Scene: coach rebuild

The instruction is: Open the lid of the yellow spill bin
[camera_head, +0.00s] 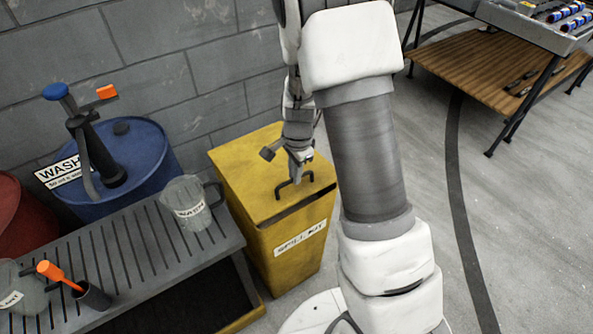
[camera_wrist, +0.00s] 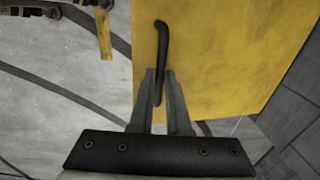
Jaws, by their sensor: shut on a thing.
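The yellow spill bin (camera_head: 290,252) stands upright against the block wall, with a "SPILL KIT" label on its front. My gripper (camera_head: 300,160) is above the lid at the handle. In the wrist view its two fingers (camera_wrist: 160,80) are shut on the handle, one on each side.
Left of the bin is a slatted grey bench (camera_head: 130,255) with a clear jug (camera_head: 187,205) close to the bin. A blue drum (camera_head: 130,160) with a pump stands behind it. A wooden-shelved table (camera_head: 490,65) is at the upper right.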

